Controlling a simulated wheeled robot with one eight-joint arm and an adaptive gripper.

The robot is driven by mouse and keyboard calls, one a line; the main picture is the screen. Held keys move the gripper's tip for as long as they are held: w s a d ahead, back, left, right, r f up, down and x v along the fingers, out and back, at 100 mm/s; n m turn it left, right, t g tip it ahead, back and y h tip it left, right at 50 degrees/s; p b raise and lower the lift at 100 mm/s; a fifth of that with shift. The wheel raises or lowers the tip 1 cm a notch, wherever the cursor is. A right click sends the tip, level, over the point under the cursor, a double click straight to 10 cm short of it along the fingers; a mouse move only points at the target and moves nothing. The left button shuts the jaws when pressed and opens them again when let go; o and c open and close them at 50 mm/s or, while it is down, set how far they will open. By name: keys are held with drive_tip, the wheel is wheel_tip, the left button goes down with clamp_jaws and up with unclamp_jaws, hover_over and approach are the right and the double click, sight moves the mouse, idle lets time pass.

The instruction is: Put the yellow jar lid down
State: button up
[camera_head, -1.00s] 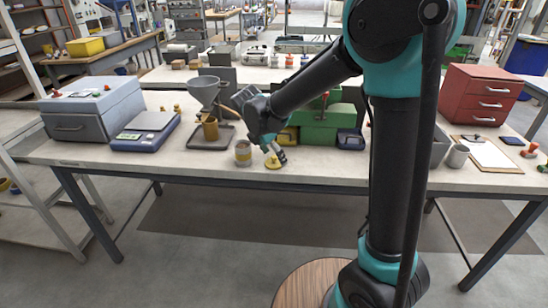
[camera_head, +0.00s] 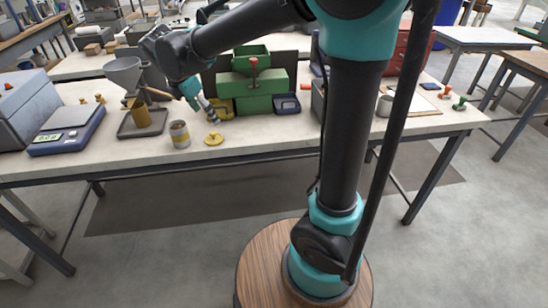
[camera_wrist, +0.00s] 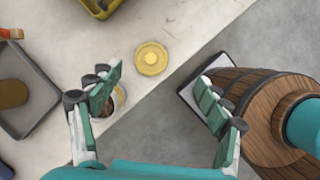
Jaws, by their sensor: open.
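The yellow jar lid (camera_head: 214,138) lies flat on the pale bench near its front edge, knob side up. It also shows in the wrist view (camera_wrist: 151,58), beyond my fingertips. My gripper (camera_head: 208,112) is above and behind the lid in the head view, apart from it. In the wrist view its two green-padded fingers (camera_wrist: 158,88) are spread wide with nothing between them. In the wrist view the left finger partly hides the jar (camera_wrist: 118,98).
A blue-grey scale (camera_head: 66,131) is farther left. A green machine (camera_head: 262,92) stands behind the lid. Bare bench lies right of the lid.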

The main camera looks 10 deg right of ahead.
drive_tip(key=d+f+m, duration=0.1)
drive_tip(key=d+m, duration=0.1)
drive_tip(key=d, duration=0.1)
drive_tip(key=s+d+f+m, duration=0.1)
drive_tip(key=d+m, duration=0.1)
drive_tip(key=d+f+m, duration=0.1)
drive_tip(key=d+f, duration=0.1)
drive_tip(key=d, duration=0.1)
drive_tip(key=shift+s+d+m+y, duration=0.35)
drive_tip(key=shift+s+m+y, duration=0.05)
drive_tip(key=s+d+f+m+y, duration=0.1)
drive_tip(key=s+d+f+m, duration=0.5)
drive_tip(key=s+d+m, duration=0.1)
drive_tip(key=s+d+f+m+t+y, duration=0.1)
drive_tip(key=s+d+f+m, duration=0.5)
drive_tip(key=d+m, duration=0.3)
drive_tip(key=s+m, duration=0.1)
drive_tip(key=m, duration=0.2)
